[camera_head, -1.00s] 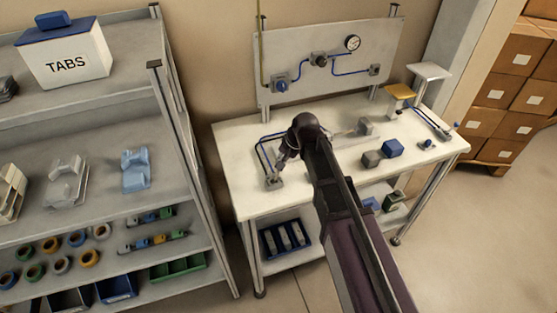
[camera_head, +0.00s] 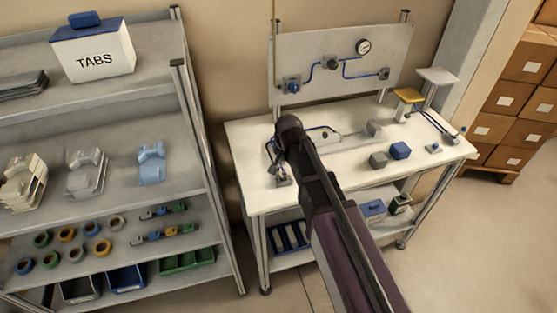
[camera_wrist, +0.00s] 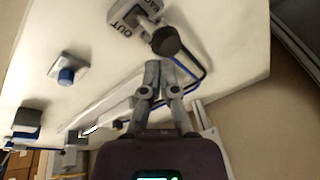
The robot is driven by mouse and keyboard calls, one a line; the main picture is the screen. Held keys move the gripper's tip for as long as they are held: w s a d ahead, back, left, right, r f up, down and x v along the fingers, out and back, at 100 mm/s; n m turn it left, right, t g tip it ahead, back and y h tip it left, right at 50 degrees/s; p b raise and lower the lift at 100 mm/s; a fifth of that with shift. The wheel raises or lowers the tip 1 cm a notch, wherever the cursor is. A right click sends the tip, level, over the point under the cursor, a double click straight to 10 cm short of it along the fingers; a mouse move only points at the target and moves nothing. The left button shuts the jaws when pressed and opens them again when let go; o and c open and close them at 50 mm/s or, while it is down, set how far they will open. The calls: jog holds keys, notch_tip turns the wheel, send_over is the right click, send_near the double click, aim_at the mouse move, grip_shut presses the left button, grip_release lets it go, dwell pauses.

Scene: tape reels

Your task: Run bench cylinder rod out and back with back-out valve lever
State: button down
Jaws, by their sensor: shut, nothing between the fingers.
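The lever valve (camera_head: 282,181) stands near the left front of the white bench. In the wrist view, this grey valve block (camera_wrist: 130,18) has "OUT" and "BACK" lettering and a lever with a round black knob (camera_wrist: 166,40). My gripper (camera_wrist: 162,66) is shut and empty, its fingertips just short of the knob; whether they touch it I cannot tell. In the head view my gripper (camera_head: 277,162) is partly hidden by my arm, above the valve. The cylinder (camera_head: 348,137) lies behind my arm, with a grey block (camera_head: 374,128) at its right end. The rod's position is not clear.
A loaded shelf rack (camera_head: 192,110) is left of the bench.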

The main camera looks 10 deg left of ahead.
jog(key=shift+w+d+r, duration=0.15)
jog(key=shift+d, duration=0.05)
jog(key=shift+w+d+r+p, duration=0.1)
jog(key=shift+d+r+p, duration=0.05)
jog(key=shift+r+p, duration=0.6)
jog(key=shift+f, duration=0.1)
notch_tip(320, 180, up, 9)
jog(key=p, duration=0.9)
jog(key=shift+w+r+p, duration=0.2)
jog(key=shift+w+p, duration=0.1)
jog(key=shift+w, duration=0.05)
dwell(0.8)
